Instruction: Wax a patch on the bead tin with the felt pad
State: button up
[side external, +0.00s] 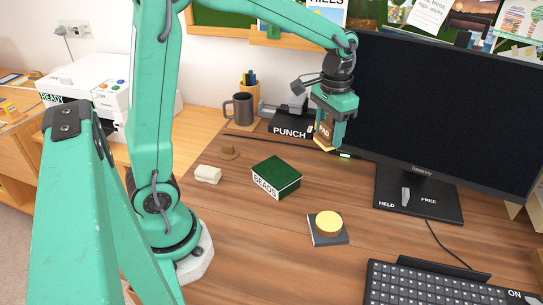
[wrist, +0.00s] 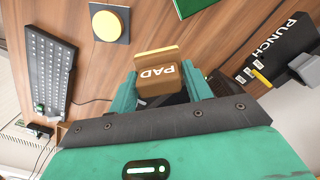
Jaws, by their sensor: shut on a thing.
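My gripper (side external: 333,118) is shut on the felt pad (side external: 325,132), a brown block marked PAD with a pale yellow underside. It holds the pad in the air above the back of the desk, behind and to the right of the bead tin. The pad also shows large in the wrist view (wrist: 160,80), between the teal jaws. The bead tin (side external: 277,176) is a dark green box marked BEADS, lying on the desk; a green corner shows in the wrist view (wrist: 196,6). A round yellow cake, seemingly wax (side external: 328,222), sits on a dark square base right of the tin.
A black punch (side external: 291,124) and a grey mug (side external: 240,107) stand at the back. A white block (side external: 208,174) and a small brown knobbed piece (side external: 230,152) lie left of the tin. The monitor (side external: 440,110) and keyboard (side external: 440,285) bound the right.

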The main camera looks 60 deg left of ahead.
jog(key=s+a+f, duration=0.2)
jog(key=s+a, duration=0.2)
jog(key=a, duration=0.2)
jog(key=s+a+f, duration=0.2)
jog(key=s+a, duration=0.3)
jog(key=a, duration=0.2)
jog(key=shift+a+f, duration=0.2)
jog(key=shift+f, duration=0.15)
